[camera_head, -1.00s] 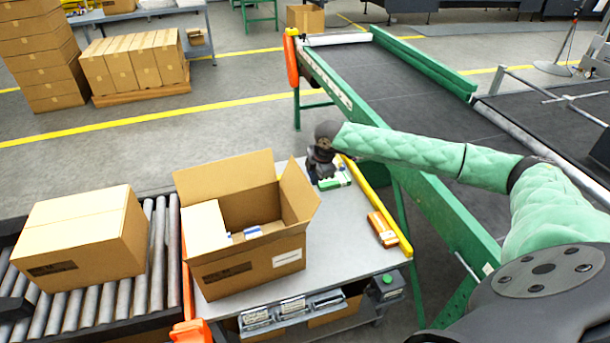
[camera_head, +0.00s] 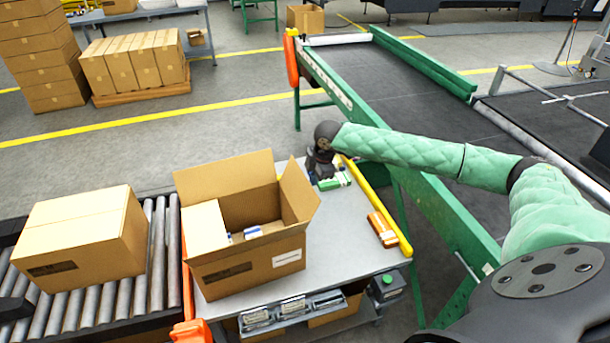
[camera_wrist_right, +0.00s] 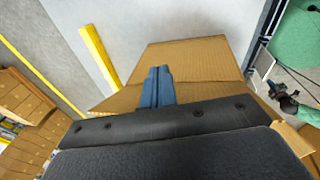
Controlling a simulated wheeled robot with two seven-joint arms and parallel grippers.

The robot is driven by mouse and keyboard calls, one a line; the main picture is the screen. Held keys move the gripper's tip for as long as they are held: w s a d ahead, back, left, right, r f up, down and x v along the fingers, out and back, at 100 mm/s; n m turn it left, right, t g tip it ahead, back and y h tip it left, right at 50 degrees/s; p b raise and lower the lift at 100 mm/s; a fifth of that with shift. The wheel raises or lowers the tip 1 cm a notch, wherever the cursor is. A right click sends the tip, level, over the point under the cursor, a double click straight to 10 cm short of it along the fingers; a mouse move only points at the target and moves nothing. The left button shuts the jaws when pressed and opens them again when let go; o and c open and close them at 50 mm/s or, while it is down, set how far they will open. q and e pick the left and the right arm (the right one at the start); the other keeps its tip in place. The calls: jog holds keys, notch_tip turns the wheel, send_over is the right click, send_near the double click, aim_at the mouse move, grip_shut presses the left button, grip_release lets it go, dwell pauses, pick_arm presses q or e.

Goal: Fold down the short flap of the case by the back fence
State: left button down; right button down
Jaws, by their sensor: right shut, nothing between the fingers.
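The open brown case (camera_head: 245,270) stands on the grey table. Its far long flap (camera_head: 222,175) stands up, and its left short flap (camera_head: 205,228) lies folded over the opening. Its right short flap (camera_head: 299,192), on the side toward the yellow rail, stands up and leans outward. Small blue-and-white items show inside. My right gripper is just beyond this flap; its fingers are hard to make out in the head view. In the right wrist view the shut, empty blue fingers (camera_wrist_right: 158,82) are in front of a cardboard panel (camera_wrist_right: 195,62); contact is unclear. My left gripper is out of view.
The yellow rail (camera_head: 392,222) runs along the table's right edge, with an orange device (camera_head: 382,229) beside it. A closed case (camera_head: 80,235) sits on the rollers at left. The green-framed conveyor (camera_head: 440,215) lies beyond the rail, under my right arm.

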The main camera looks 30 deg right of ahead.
aim_at(304, 179)
jog(key=a, duration=0.1)
jog(key=a+p, duration=0.2)
jog(key=a, duration=0.1)
jog(key=shift+w+r, duration=0.1)
jog(key=shift+w, duration=0.15)
jog(key=shift+w+a+p, duration=0.15)
jog(key=shift+a+p, duration=0.15)
jog(key=shift+a, duration=0.55)
jog(key=shift+w+a+p, duration=0.1)
jog(key=shift+a+p, duration=0.2)
jog(key=shift+a, duration=0.5)
